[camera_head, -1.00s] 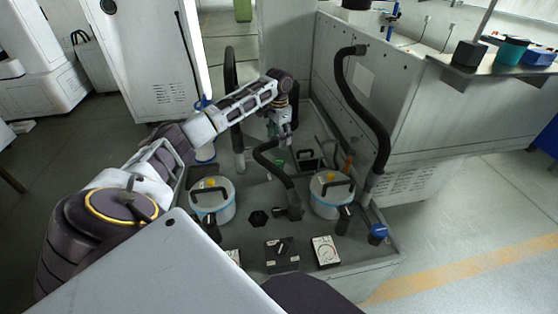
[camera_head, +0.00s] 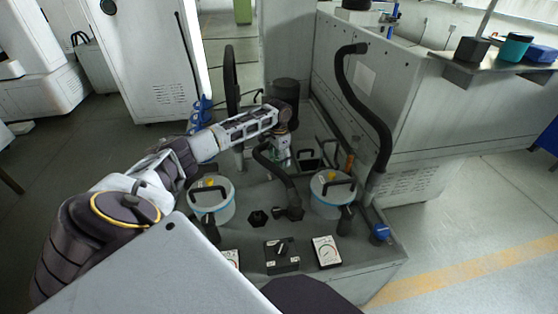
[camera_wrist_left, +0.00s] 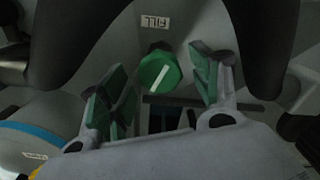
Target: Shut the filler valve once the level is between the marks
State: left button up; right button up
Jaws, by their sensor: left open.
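In the left wrist view a green knob with a white line (camera_wrist_left: 160,72) sits beside an upside-down label (camera_wrist_left: 155,22) that seems to read FILL. The white line runs diagonally. My left gripper (camera_wrist_left: 158,88) is open, its green-padded fingers one on each side of the knob, with visible gaps. In the head view the left gripper (camera_head: 281,156) is low at the back of the grey machine deck (camera_head: 240,225), and I cannot make out the knob beneath it. No liquid level or level marks can be made out. My right gripper is not in view.
Two lidded pots (camera_head: 212,203) (camera_head: 333,200) stand on the deck, with a black hose (camera_head: 275,170) curving between them. A tall black hose (camera_head: 366,105) rises at the right. A switch box (camera_head: 282,254), dial gauge (camera_head: 326,251) and blue knob (camera_head: 380,232) are at the front.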

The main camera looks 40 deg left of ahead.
pick_arm(q)
jog(key=shift+f, duration=0.25)
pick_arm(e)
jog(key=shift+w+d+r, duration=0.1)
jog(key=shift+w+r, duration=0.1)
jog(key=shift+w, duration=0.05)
pick_arm(q)
jog(key=shift+c, duration=0.3)
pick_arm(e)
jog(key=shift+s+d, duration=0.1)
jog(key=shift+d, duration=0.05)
pick_arm(q)
jog(key=shift+c, duration=1.2)
jog(key=c, duration=0.7)
jog(key=shift+c, duration=0.2)
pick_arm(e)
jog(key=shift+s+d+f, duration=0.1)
